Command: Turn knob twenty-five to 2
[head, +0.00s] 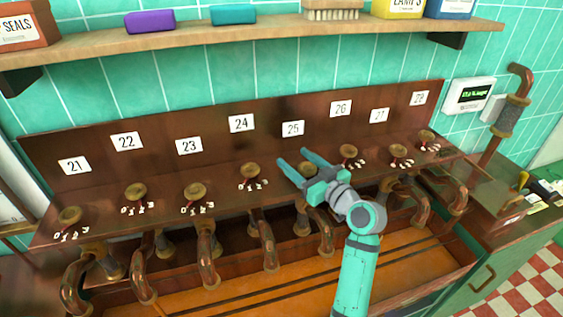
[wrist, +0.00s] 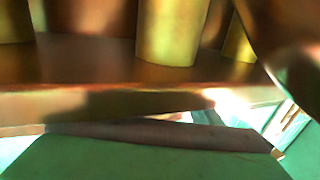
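Number plate 25 (head: 293,129) is white and stands on the brown back panel, between plates 24 and 26. Below it, the brass knob twenty-five (head: 307,168) shows only in part between the teal fingers of my gripper (head: 294,158). My gripper is open, its two fingers apart and pointing up and left over the knob. I cannot tell whether they touch it. The dial marks of this knob and its pointer are hidden behind the gripper. The wrist view shows blurred brass cylinders (wrist: 172,32) above a brown edge, and no clear knob.
Knob twenty-four (head: 250,171) is close on the left, knob twenty-six (head: 348,152) close on the right. Copper pipes (head: 268,245) hang below the sloping panel. A wooden shelf (head: 250,35) with boxes and a brush runs above. A display box (head: 470,95) is on the right wall.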

